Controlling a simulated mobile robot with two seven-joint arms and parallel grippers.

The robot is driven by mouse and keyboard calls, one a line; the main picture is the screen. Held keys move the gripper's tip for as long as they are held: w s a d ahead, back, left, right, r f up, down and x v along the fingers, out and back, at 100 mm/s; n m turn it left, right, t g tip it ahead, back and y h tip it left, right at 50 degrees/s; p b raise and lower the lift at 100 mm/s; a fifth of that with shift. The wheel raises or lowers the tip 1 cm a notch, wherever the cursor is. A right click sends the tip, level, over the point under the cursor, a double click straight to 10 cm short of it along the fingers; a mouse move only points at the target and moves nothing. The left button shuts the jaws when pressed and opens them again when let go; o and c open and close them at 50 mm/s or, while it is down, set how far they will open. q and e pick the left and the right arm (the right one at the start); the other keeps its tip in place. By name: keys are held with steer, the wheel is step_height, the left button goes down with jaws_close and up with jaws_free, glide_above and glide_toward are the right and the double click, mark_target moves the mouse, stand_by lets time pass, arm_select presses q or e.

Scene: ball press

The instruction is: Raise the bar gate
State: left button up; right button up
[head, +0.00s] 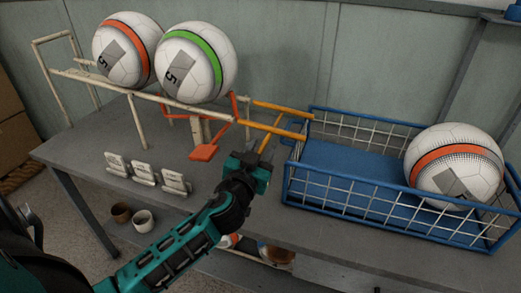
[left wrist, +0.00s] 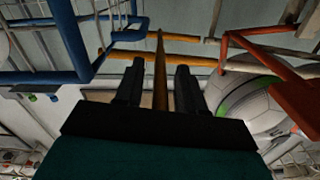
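The red-orange bar gate (head: 234,107) crosses the front end of the cream ball rack (head: 140,92). A flat red paddle (head: 204,152) hangs on its near side; red parts also show at the right of the left wrist view (left wrist: 292,101). Two balls, one orange-striped (head: 127,49) and one green-striped (head: 196,62), rest on the rack behind the gate. My left gripper (head: 264,154) is below the orange rails, right of the paddle and apart from it. In the left wrist view its fingers (left wrist: 160,88) are spread, with a thin orange rod (left wrist: 160,65) between them. My right gripper is out of view.
Orange rails (head: 272,129) run from the rack to a blue wire basket (head: 340,197) holding another orange-striped ball (head: 454,163). Several small cream stands (head: 144,171) stand on the grey table (head: 85,150). Cups (head: 142,220) sit lower down.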

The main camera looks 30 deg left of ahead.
arm_select(q)
jaws_close()
stand_by(0.6)
